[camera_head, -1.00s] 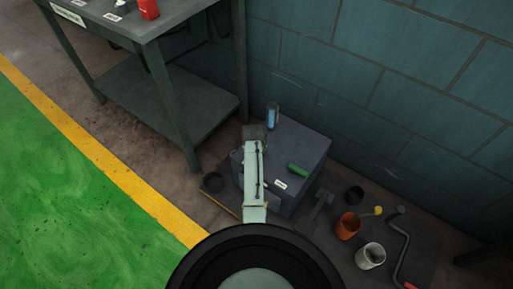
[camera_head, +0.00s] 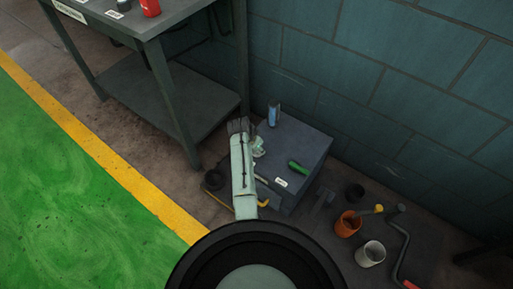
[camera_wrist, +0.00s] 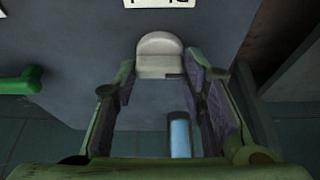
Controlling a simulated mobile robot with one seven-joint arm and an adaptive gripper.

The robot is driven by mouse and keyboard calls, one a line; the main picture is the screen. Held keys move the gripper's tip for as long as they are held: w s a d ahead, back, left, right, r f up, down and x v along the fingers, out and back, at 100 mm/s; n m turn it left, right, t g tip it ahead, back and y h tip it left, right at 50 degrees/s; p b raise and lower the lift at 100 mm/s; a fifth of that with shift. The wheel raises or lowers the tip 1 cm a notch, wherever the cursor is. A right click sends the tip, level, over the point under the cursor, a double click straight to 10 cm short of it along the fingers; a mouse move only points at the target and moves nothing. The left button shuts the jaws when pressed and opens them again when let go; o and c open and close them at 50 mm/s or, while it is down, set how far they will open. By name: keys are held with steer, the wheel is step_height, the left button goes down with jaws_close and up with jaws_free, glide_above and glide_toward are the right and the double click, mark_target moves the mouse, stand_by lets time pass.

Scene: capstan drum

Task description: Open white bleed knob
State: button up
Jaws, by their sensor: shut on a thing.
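The white bleed knob (camera_wrist: 160,54) has a rounded pale top and shows at the upper middle of the wrist view, against the grey box. My gripper (camera_wrist: 161,76) is shut on it, with one finger at each side; the fingertip contact is partly hidden. In the head view, my arm reaches over the left side of the grey box (camera_head: 300,146). I cannot clearly make out the knob there beside my arm.
A green handle (camera_head: 299,167) and a blue vial (camera_head: 274,115) are on the box, with a white label (camera_head: 281,183). An orange cup (camera_head: 348,224), a pale cup (camera_head: 370,254) and a crank stand right. A workbench (camera_head: 170,92) is left; the wall is behind.

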stand_by(0.3)
steer(key=o, duration=1.2)
steer(key=shift+c, duration=0.2)
steer(key=shift+r, duration=0.1)
steer(key=v, duration=1.1)
steer(key=shift+s+r, duration=0.15)
steer(key=shift+r, duration=0.25)
steer(key=shift+a, duration=0.15)
